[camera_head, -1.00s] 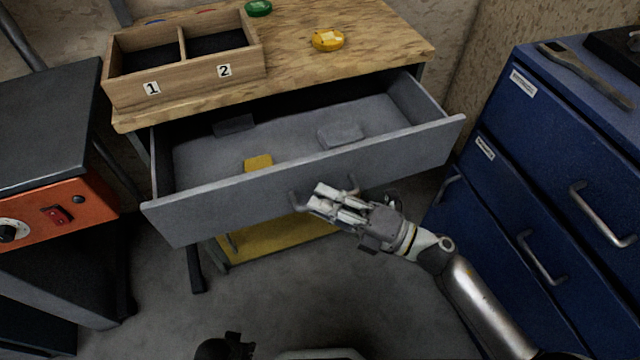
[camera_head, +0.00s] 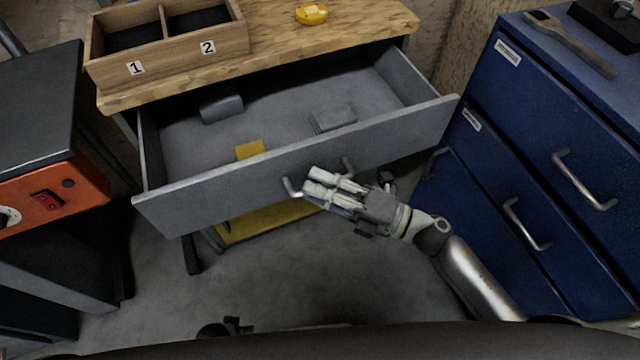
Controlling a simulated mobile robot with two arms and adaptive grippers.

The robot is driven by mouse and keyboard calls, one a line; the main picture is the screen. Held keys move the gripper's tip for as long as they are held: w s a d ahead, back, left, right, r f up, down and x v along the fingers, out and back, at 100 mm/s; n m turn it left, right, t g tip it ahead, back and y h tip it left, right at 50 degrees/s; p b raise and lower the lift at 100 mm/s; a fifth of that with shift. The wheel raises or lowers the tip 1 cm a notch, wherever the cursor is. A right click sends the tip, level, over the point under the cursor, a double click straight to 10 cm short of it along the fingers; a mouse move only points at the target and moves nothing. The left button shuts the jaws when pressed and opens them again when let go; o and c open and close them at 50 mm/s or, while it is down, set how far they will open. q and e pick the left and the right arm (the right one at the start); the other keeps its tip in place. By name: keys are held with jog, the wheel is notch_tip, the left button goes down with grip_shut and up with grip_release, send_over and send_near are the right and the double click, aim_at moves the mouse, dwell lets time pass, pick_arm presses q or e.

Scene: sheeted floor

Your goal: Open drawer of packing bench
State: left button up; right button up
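The grey drawer (camera_head: 200,208) of the packing bench (camera_head: 270,60) stands well out from under the wooden top. Its inside shows. A metal handle (camera_head: 290,188) sits on the drawer front, partly hidden by my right gripper. My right gripper (camera_head: 318,182) is at this handle, with two pale fingers lying across the bar. A further dark finger part shows to the right, apart from them. Whether the fingers are closed around the bar is hidden.
In the drawer lie a yellow block (camera_head: 250,149) and grey blocks (camera_head: 222,108). A wooden two-part box (camera_head: 135,68) and a yellow object (camera_head: 312,14) are on the bench top. A blue cabinet (camera_head: 500,120) stands close at right, an orange-fronted unit (camera_head: 85,180) at left.

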jog(key=shift+s+d, duration=0.1)
jog(key=shift+d, duration=0.05)
jog(key=v, duration=1.1)
jog(key=shift+d, duration=0.35)
jog(key=shift+f, duration=0.15)
